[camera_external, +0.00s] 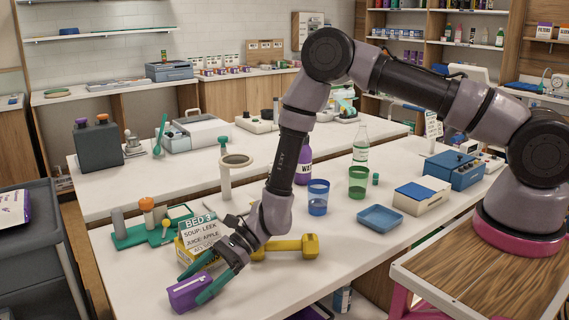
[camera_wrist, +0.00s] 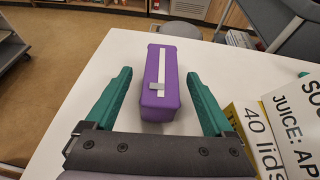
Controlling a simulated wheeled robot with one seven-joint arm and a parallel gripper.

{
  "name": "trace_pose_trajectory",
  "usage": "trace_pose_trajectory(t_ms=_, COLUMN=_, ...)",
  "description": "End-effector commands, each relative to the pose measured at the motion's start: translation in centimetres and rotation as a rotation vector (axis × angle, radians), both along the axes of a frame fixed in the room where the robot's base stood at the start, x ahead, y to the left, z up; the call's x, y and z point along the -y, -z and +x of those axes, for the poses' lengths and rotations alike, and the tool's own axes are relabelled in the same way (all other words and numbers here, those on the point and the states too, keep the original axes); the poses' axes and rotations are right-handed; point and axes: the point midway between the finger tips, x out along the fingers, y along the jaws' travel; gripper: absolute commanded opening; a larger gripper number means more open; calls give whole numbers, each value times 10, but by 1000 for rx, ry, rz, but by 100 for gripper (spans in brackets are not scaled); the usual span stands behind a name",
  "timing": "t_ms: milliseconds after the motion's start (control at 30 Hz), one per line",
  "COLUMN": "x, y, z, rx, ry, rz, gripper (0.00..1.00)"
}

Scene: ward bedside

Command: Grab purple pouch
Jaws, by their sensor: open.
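The purple pouch (camera_external: 187,293) lies on the white table near its front left edge. In the wrist view the purple pouch (camera_wrist: 160,85) is a long box shape with a pale zip strip along its top. My gripper (camera_external: 200,277) is open, with its green fingers pointing down at the pouch. In the wrist view my gripper (camera_wrist: 160,88) has one finger on each side of the pouch's near end, with gaps on both sides. The far end of the pouch reaches beyond the fingertips. I cannot tell the exact height of the fingertips.
A yellow box with a "BED 3" card (camera_external: 198,232) stands close to my gripper, and the yellow box (camera_wrist: 253,128) is right of the right finger. A yellow dumbbell-shaped thing (camera_external: 292,247) lies behind. The table edge (camera_wrist: 92,70) is close on the left.

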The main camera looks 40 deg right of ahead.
Motion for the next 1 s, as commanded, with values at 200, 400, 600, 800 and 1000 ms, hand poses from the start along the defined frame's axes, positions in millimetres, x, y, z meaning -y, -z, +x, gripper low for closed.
trace_pose_trajectory(t_ms=200, x=-12, y=6, z=0, rx=0, ry=1, rz=-1, gripper=88)
trace_pose_trajectory(t_ms=400, x=-12, y=6, z=-1, rx=0, ry=1, rz=-1, gripper=53)
trace_pose_trajectory(t_ms=600, x=-12, y=5, z=0, rx=0, ry=1, rz=-1, gripper=0)
trace_pose_trajectory(t_ms=800, x=-12, y=3, z=0, rx=0, ry=1, rz=0, gripper=0)
trace_pose_trajectory(t_ms=1000, x=-12, y=-25, z=0, rx=4, ry=1, rz=0, gripper=0)
